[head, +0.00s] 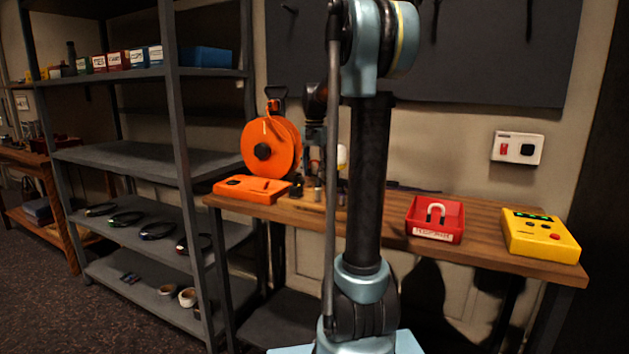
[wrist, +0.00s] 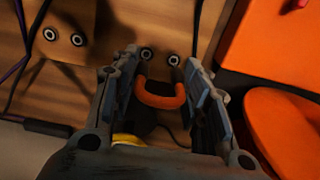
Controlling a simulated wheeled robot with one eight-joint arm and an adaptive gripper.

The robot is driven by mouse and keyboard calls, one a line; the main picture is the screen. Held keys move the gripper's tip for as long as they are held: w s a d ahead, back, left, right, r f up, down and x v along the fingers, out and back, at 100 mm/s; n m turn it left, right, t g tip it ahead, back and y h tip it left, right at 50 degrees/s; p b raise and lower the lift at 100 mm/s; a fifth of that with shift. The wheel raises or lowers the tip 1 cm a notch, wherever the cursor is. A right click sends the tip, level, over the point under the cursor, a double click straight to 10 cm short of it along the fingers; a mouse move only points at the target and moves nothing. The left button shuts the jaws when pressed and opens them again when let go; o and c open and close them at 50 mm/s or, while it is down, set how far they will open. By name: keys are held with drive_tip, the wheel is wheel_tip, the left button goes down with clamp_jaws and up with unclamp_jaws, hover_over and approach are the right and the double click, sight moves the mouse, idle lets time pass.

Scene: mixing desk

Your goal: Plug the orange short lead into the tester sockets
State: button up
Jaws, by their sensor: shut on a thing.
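The orange short lead (wrist: 160,98) is a U-shaped piece in the wrist view. It sits between the two fingers of my gripper (wrist: 161,75), which is shut on it. Its two ends point up the picture toward a pair of ringed round sockets (wrist: 160,57) on a wood-coloured surface. The ends look apart from the sockets, but depth is hard to judge. A second pair of ringed sockets (wrist: 63,37) is on a wood-coloured block at the left. In the head view my arm hides the lead and these sockets.
An orange cable reel (head: 270,146) and a flat orange case (head: 235,191) stand near my gripper. Dark cables (wrist: 22,58) run by the left block. A red tray (head: 434,230) and a yellow box (head: 540,240) are on the bench's right; bare wood lies between them.

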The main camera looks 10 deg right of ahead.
drive_tip(key=shift+r, duration=1.1)
drive_tip(key=shift+r, duration=0.15)
